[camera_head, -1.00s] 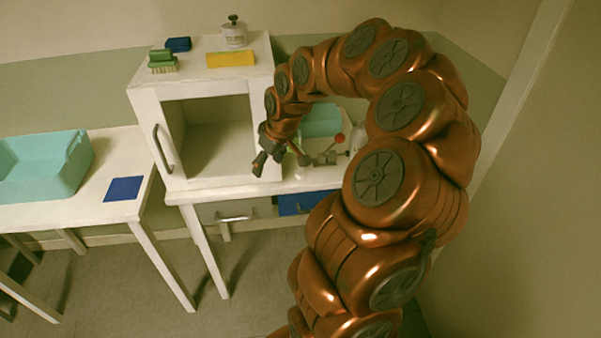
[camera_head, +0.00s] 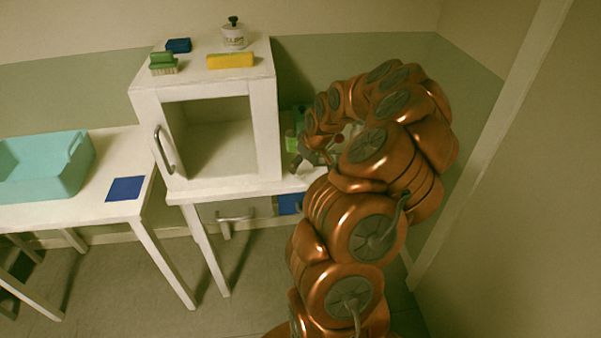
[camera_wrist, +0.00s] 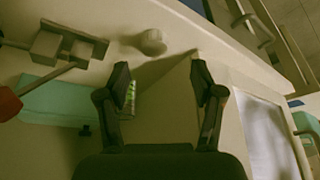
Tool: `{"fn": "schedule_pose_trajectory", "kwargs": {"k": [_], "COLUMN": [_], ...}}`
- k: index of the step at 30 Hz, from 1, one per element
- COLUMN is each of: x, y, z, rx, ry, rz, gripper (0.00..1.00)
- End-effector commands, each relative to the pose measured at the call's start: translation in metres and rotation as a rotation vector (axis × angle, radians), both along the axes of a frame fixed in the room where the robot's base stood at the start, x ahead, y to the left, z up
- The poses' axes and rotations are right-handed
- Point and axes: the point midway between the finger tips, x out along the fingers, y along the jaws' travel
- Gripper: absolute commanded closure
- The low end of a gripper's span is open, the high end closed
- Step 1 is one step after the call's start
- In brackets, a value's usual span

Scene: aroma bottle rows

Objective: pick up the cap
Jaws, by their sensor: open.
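My gripper (camera_wrist: 162,85) is open in the wrist view, with no object held between its fingers. A small pale rounded object (camera_wrist: 150,42) lies on the white table beyond the fingertips, slightly left of centre. It may be the cap, but I cannot tell for sure. A green-and-white item (camera_wrist: 132,98) shows partly behind the left finger. In the head view my gripper (camera_head: 304,157) is small, just right of the white cabinet, and my arm hides much of the table there.
A grey clamp-like fixture (camera_wrist: 65,45) with a red knob (camera_wrist: 8,103) and a teal container (camera_wrist: 55,105) are left in the wrist view. The open white cabinet (camera_head: 262,135) stands beside my gripper. A teal bin (camera_head: 75,170) sits on the left table.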

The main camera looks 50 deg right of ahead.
Motion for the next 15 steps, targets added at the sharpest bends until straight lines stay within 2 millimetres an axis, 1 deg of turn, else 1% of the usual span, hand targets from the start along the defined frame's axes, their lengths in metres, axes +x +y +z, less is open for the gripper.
{"fn": "schedule_pose_trajectory", "kwargs": {"k": [5,12,15], "x": [0.003,0.010,0.013], "y": [-0.003,-0.007,-0.008], "z": [-0.011,-0.034,-0.040], "rx": [0.002,0.001,0.000], "ry": [0.002,0.003,0.000], "rz": [0.000,0.000,-0.001], "gripper": [0.34,0.34,0.34]}}
